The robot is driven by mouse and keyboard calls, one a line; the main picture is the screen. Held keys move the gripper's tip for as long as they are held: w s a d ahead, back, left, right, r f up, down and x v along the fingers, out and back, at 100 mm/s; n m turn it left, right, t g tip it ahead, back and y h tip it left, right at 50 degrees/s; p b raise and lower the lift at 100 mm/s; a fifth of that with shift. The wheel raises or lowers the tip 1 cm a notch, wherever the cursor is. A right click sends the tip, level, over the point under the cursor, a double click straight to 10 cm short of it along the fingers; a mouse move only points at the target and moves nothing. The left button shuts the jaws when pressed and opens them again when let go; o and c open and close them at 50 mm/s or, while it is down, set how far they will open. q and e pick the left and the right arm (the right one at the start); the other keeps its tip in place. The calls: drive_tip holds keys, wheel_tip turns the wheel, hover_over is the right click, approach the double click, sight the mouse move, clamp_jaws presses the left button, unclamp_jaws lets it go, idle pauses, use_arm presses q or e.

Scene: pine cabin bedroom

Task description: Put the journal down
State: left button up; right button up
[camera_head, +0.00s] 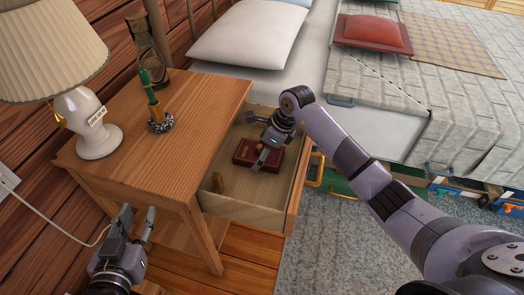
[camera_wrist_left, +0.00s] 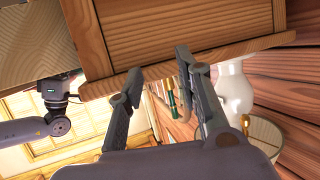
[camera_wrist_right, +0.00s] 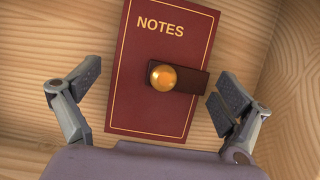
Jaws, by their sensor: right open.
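The journal is a dark red book (camera_wrist_right: 140,105) with "NOTES" in gold letters, a dark strap and a round brass clasp. In the head view the journal (camera_head: 243,152) lies flat inside the nightstand's open drawer (camera_head: 239,211). My right gripper (camera_head: 266,160) is down in the drawer over it; in the right wrist view its open fingers (camera_wrist_right: 155,98) stand on either side of the journal, with gaps beside it. My left gripper (camera_head: 137,226) is open and empty, low beside the front left of the nightstand; its spread fingers (camera_wrist_left: 158,88) show in the left wrist view.
The wooden nightstand (camera_head: 190,105) carries a lamp (camera_head: 95,130), a green pen in a holder (camera_head: 160,121) and an hourglass (camera_head: 148,55).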

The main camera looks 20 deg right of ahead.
sight(261, 151)
drive_tip(key=p+v, duration=0.1)
drive_tip(key=v, duration=0.4)
drive_tip(key=shift+w+r+p, duration=0.1)
drive_tip(key=shift+r+p, duration=0.05)
drive_tip(key=shift+p, duration=0.15)
use_arm(q)
drive_tip(key=s+a+f+g+y+p, duration=0.1)
drive_tip(key=s+a+f+g+y, duration=0.1)
drive_tip(key=s+a+f+g, duration=0.2)
drive_tip(key=shift+s+f+g, duration=1.9)
drive_tip(key=shift+s+f, duration=0.75)
drive_tip(key=shift+s, duration=0.55)
use_arm(e)
drive_tip(key=v, duration=0.7)
